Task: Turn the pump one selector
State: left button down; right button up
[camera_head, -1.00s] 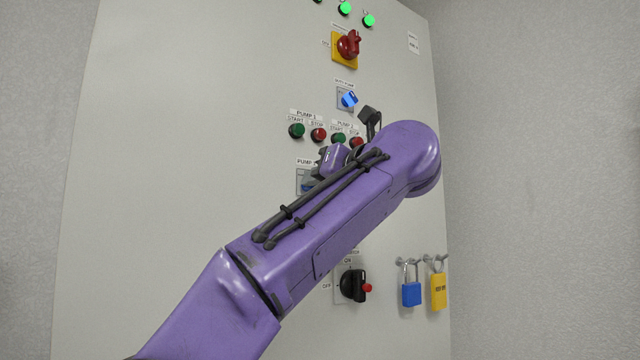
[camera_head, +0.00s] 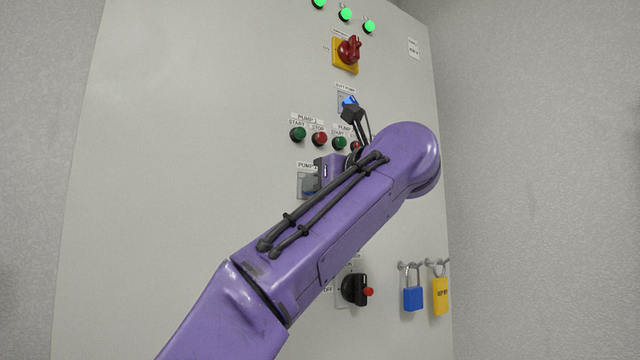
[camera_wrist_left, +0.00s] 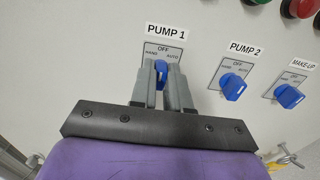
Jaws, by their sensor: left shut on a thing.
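The pump one selector is a blue knob (camera_wrist_left: 161,71) on a grey plate marked HAND, OFF and AUTO, under the PUMP 1 label in the left wrist view. My left gripper (camera_wrist_left: 163,92) has its two grey fingers on either side of this knob, shut on it. The fingers cover much of the knob, so its exact pointing is hard to read. In the head view the selector's plate (camera_head: 303,182) shows beside the gripper, and my purple forearm hides the panel to its right. My right gripper is not in view.
Blue PUMP 2 (camera_wrist_left: 233,87) and MAKE-UP (camera_wrist_left: 288,96) selectors sit to the right. Start and stop buttons (camera_head: 298,134) lie above. A red rotary switch (camera_head: 349,50), a black switch (camera_head: 353,289) and padlocks (camera_head: 412,298) are also on the cabinet.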

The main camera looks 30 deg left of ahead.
pick_arm(q)
jog(key=shift+r, duration=0.15)
jog(key=c, duration=1.1)
grip_release()
jog(key=shift+a, duration=0.2)
jog(key=v, duration=1)
jog(key=shift+d+b, duration=0.15)
jog(key=shift+b, duration=0.25)
jog(key=shift+s+f, duration=0.1)
jog(key=shift+f, duration=0.15)
